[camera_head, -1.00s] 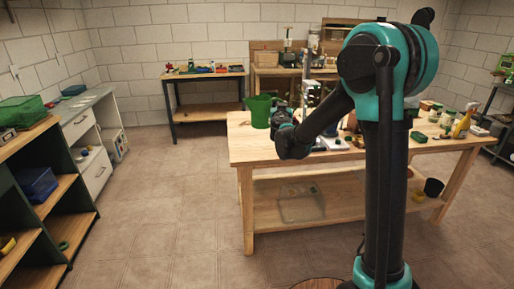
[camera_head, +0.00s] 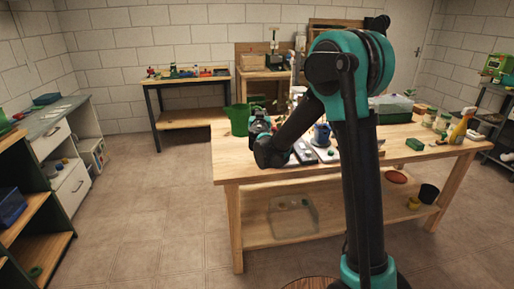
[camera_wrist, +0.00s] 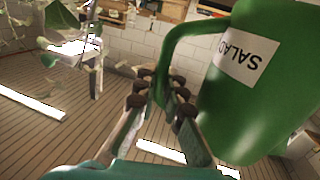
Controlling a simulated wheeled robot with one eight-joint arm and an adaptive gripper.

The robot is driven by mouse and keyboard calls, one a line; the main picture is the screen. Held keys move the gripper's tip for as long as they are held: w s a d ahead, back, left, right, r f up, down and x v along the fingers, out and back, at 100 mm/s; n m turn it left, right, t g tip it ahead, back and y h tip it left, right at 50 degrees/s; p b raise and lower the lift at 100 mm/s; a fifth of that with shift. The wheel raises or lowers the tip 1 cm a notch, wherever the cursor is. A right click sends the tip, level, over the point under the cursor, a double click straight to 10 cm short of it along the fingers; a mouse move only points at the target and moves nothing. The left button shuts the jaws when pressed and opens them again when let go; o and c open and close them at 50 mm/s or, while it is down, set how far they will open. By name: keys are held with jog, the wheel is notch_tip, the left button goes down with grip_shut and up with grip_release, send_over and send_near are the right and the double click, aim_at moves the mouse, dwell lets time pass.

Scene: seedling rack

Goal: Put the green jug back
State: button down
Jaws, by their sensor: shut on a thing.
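The green jug (camera_head: 238,119) is at the left end of the wooden workbench (camera_head: 228,166) in the head view. In the wrist view the jug (camera_wrist: 265,100) fills the right side, with a white label of dark letters on its wall and its handle at the left. My gripper (camera_wrist: 163,88) is shut on the jug's handle, its fingers on either side of the lower handle. In the head view my gripper (camera_head: 257,122) is just right of the jug, partly hidden by my wrist. I cannot tell whether the jug touches the bench top.
Several small items, a green box (camera_head: 393,108) and a yellow spray bottle (camera_head: 461,126) stand on the workbench. A clear bin (camera_head: 293,217) is on its lower shelf. A smaller table (camera_head: 190,79) stands at the back, a drawer cabinet (camera_head: 72,183) at left. Floor between them is clear.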

notch_tip(320, 180, down, 15)
jog(key=shift+r, duration=0.1)
dwell(0.5)
jog(key=c, duration=1.6)
grip_release()
jog(key=shift+s, duration=0.15)
